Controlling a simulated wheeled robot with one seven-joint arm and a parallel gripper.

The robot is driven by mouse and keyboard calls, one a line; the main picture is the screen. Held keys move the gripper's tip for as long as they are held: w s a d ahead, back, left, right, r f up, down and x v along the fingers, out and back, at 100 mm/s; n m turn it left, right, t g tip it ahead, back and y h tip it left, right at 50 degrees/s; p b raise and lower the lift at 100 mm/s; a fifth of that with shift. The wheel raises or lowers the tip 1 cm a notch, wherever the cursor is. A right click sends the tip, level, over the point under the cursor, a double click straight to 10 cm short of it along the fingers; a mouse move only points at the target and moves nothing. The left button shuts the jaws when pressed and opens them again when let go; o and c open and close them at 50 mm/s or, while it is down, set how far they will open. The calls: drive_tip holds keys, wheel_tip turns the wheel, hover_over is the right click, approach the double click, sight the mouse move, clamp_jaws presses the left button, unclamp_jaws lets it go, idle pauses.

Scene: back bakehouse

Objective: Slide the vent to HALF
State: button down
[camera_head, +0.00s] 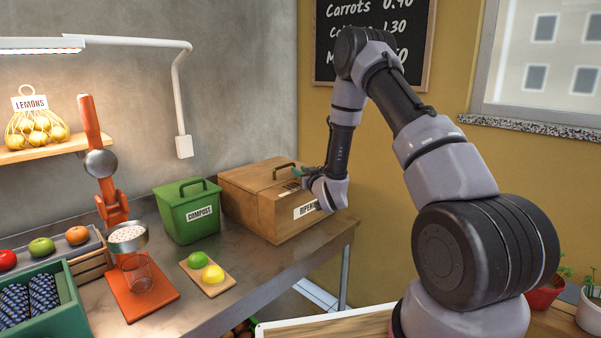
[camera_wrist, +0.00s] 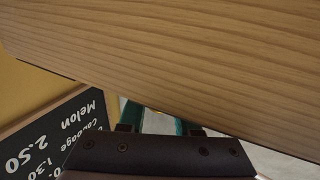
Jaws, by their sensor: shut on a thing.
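The wooden box (camera_head: 262,217) with a partly covered label reading "RIPEN..." stands at the right end of the counter. The vent's position marks cannot be read. In the wrist view, the teal fingers of my gripper (camera_wrist: 164,123) reach behind the edge of the wood.
A green compost bin (camera_head: 188,215) stands left of the box. A small board (camera_head: 208,278) with a lime and a lemon lies in front. A red juicer press (camera_head: 137,292) with a glass stands further left. A chalkboard (camera_head: 325,50) hangs behind my arm.

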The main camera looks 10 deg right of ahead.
sight(295, 180)
drive_tip(key=shift+s+a, duration=0.9)
drive_tip(key=shift+a, duration=0.3)
drive_tip(key=c, duration=0.6)
unclamp_jaws()
drive_tip(key=shift+c, duration=0.2)
drive_tip(key=v, duration=1)
drive_tip(key=shift+s, duration=0.4)
